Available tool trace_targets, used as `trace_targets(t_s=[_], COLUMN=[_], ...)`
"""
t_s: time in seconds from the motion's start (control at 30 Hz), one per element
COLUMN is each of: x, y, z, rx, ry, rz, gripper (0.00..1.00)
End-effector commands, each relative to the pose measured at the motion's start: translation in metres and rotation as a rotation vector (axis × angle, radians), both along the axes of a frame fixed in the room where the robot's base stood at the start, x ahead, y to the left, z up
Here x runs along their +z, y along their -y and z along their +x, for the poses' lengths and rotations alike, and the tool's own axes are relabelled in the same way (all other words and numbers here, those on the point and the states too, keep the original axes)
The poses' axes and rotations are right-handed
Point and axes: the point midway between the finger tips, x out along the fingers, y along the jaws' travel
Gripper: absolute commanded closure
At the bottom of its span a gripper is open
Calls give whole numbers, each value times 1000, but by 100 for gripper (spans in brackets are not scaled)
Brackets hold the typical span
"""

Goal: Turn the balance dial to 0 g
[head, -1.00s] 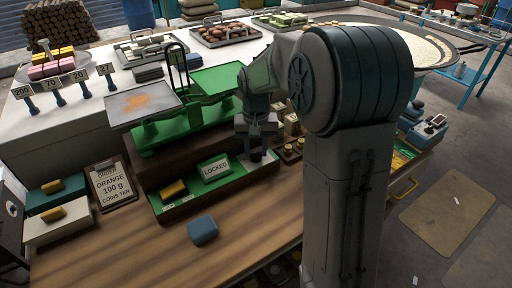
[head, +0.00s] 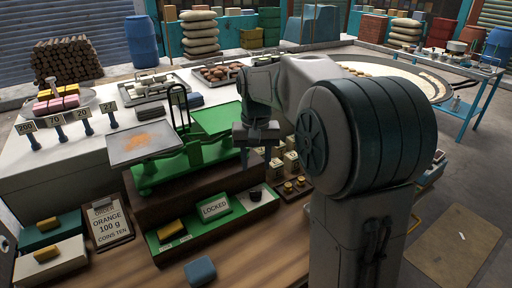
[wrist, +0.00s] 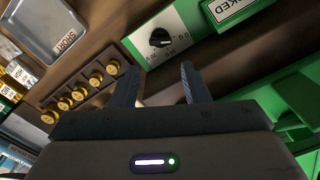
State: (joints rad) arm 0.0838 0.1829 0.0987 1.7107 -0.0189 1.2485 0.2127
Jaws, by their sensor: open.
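The balance dial is a black knob (wrist: 160,38) on a white panel with small printed marks, which I cannot read surely. In the head view the dial (head: 256,192) sits at the right end of a green tray (head: 228,222), right of a green LOCKED sign (head: 214,208). The green balance (head: 165,176) stands behind it, with orange powder on its grey left pan (head: 125,152). My gripper (head: 253,162) is open and empty above and behind the dial. In the wrist view its fingers (wrist: 160,80) are apart, the dial beyond their tips, not touched.
Several brass weights (wrist: 80,90) stand in a wooden holder beside the dial. A metal tray marked SHORT (wrist: 52,32) is close by. An order card (head: 107,220) reads ORANGE 100 g. A blue block (head: 200,270) lies on the bare wooden front.

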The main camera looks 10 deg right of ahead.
Motion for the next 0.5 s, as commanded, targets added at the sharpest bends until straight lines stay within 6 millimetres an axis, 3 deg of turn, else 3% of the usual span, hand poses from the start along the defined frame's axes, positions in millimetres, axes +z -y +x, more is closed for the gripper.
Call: trace_targets(t_s=[0.2,0.5], x=[36,47], y=[0,0], z=[1,0], rx=[0,0], ry=[3,0], rz=[-1,0], gripper=[58,58])
